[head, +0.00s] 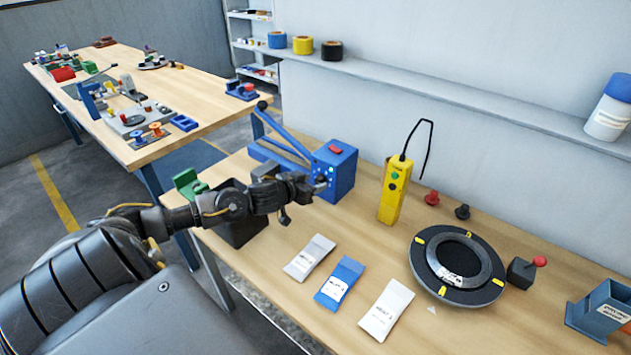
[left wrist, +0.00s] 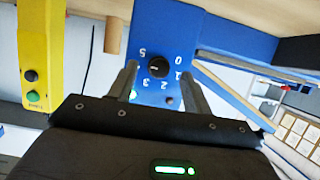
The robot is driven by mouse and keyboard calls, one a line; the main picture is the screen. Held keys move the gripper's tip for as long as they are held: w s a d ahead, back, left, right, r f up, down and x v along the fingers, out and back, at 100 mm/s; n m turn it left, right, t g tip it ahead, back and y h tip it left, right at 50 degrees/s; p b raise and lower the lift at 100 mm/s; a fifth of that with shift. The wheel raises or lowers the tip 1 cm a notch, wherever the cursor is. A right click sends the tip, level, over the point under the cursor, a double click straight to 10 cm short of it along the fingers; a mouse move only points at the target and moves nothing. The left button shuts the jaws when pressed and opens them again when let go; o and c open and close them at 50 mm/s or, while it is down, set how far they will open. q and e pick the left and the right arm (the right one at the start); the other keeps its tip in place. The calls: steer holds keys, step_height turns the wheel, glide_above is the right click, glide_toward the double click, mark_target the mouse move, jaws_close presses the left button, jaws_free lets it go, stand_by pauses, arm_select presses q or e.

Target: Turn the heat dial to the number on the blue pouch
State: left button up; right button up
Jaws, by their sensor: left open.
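The heat dial (left wrist: 158,67) is a black knob on the blue sealer box, with white numbers around it that appear upside down in the left wrist view. A small pale mark shows on the knob; which number it points to is unclear. My left gripper (head: 322,183) is open at the front of the blue box (head: 342,168). In the left wrist view its fingers stand apart on either side of the dial; I cannot tell whether they touch it. The blue pouch (head: 340,283) lies flat on the bench; its label is too small to read surely. My right gripper is out of view.
White pouches (head: 310,258) (head: 386,309) lie on either side of the blue one. A yellow control box (head: 394,190) stands right of the sealer. A black ring (head: 424,285) and a red-knobbed block (head: 524,270) lie farther right. The front bench around the pouches is fairly clear.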

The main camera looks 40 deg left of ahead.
arm_select(q)
steer(key=shift+x, duration=0.9)
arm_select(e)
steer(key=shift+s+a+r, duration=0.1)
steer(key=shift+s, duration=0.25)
arm_select(q)
steer(key=c, duration=1)
steer(key=shift+o, duration=0.2)
steer(key=n+p, duration=0.1)
steer(key=p, duration=0.1)
steer(key=h+p, duration=0.1)
steer(key=p, duration=0.2)
steer(key=shift+a+r+n+p, duration=0.1)
steer(key=shift+r+n+p, duration=0.2)
steer(key=shift+r+n, duration=0.1)
steer(key=shift+f, duration=0.15)
steer(key=shift+f+n+h+p, duration=0.2)
steer(key=shift+n+h+p, duration=0.1)
steer(key=shift+n, duration=0.1)
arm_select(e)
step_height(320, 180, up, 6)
